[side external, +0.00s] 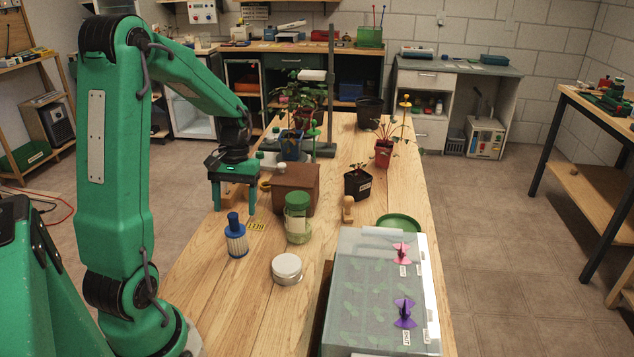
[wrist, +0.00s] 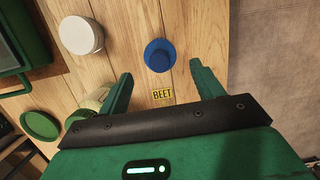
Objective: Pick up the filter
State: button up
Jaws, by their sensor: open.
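The filter (side external: 236,241) has a blue cap and a pale ribbed body and stands upright on the wooden table. In the wrist view the filter (wrist: 160,55) shows from above as a blue round cap, beyond the fingertips and roughly in line with the gap between them. My gripper (side external: 234,210) is open and empty, pointing down above the table, behind the filter in the side view. In the wrist view my gripper (wrist: 161,72) has its two green fingers wide apart. No contact with the filter shows.
A yellow BEET label (side external: 256,226) lies by the filter. A green-lidded jar (side external: 298,218), a round white-lidded tin (side external: 287,268) and a brown box (side external: 296,187) stand to its right. A clear-lidded seedling case (side external: 345,290) fills the front right. Bare wood lies in front of the filter.

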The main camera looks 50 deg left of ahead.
aim_at(235, 229)
jog(key=shift+x, duration=1.1)
jog(key=shift+x, duration=2.55)
jog(key=c, duration=1.1)
